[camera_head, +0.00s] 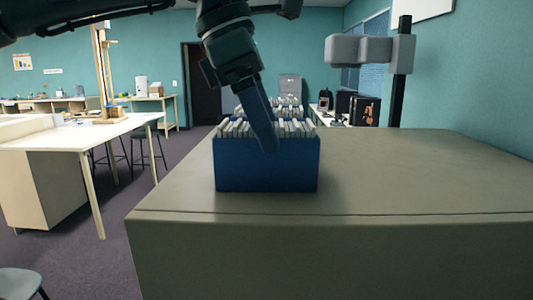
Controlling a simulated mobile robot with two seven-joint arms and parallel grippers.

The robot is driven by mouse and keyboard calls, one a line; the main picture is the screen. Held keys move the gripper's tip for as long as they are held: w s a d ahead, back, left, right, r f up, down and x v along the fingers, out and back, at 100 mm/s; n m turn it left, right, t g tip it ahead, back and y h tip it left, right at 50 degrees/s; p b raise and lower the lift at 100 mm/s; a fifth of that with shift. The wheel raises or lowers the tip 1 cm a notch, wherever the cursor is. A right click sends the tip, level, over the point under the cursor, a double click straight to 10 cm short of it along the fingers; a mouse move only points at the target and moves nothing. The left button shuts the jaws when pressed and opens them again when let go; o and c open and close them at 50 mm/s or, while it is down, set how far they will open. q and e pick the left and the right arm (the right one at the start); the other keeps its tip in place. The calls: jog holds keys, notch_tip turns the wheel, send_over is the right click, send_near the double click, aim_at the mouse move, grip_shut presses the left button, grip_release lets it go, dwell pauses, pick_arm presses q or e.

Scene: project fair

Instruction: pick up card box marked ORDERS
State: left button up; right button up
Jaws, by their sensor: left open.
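A blue card box (245,172) full of upright pale cards stands on the grey counter (400,180). No ORDERS marking can be read on its front. A second group of pale cards (285,104) shows behind it, largely hidden by the front box and my arm. My left gripper (266,142) comes down from above, open, with a dark finger overlapping the cards and the top of the box's front wall. I cannot tell whether it touches the box. The other finger is not clearly seen. My right gripper is not in view.
The counter is clear to the right and in front of the box. A grey block on a black post (402,80) rises at the back right. A white table (80,135) stands to the left across the floor. Stools (140,145) stand near it.

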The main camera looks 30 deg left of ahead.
pick_arm(q)
jog(key=shift+a+x, duration=0.2)
jog(key=shift+x, duration=1.6)
jog(key=shift+f, duration=0.3)
jog(key=shift+c, duration=0.5)
jog(key=c, duration=1)
jog(key=shift+c, duration=0.9)
jog(key=shift+r, duration=0.1)
